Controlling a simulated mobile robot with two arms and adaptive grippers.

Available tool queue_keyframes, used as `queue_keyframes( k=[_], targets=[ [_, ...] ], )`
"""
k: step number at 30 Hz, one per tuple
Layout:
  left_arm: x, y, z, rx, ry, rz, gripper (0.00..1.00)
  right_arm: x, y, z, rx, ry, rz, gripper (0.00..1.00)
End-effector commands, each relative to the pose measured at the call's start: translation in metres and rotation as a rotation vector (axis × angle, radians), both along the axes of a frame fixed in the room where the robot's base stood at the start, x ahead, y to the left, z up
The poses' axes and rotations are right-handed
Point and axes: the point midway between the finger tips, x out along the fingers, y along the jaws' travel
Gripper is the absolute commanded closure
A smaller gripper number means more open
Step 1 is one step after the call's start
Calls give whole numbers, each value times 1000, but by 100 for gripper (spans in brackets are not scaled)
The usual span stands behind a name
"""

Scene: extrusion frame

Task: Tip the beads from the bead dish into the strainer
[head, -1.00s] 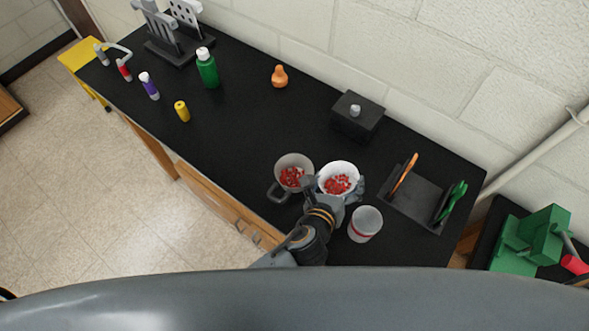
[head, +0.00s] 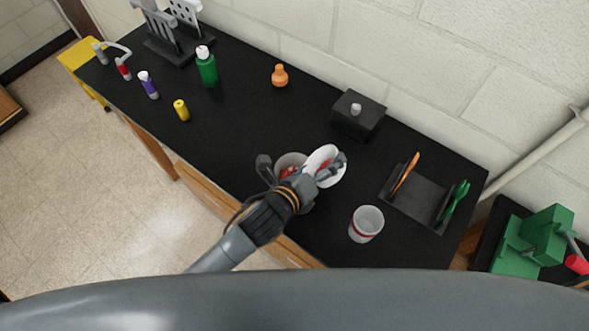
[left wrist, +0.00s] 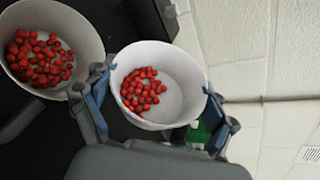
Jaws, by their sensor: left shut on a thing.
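The bead dish (head: 321,155) is a small white bowl. My left gripper (head: 319,177) is shut on it and holds it tilted, close on the right of the strainer. In the left wrist view the dish (left wrist: 188,72) sits between the fingers with several red beads gathered to one side of its floor. The strainer (head: 284,161) is a grey bowl with a dark handle, partly hidden behind my gripper and the dish. It also holds red beads, seen in the left wrist view (left wrist: 84,30). My right gripper is not in view.
A white cup with a red band (head: 366,224) stands right of my gripper. A dark tray (head: 418,200) with orange and green tools lies farther right. A black box (head: 358,115) stands near the wall.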

Motion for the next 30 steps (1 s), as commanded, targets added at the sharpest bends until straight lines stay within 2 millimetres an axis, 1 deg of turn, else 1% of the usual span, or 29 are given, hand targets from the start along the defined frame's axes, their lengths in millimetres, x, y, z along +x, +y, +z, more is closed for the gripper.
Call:
queue_keyframes(
  k=[1, 7, 10, 30],
  targets=[
    [1, 1, -2, -21, 9, 0, 47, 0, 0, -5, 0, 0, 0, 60],
    [2, 4, 2, -110, 55, 1, 47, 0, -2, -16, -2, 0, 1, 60],
    [2, 5, 5, -135, 66, 1, 47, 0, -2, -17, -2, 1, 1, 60],
    [4, 7, -2, -214, 107, 1, 47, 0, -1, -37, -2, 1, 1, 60]
  ],
)
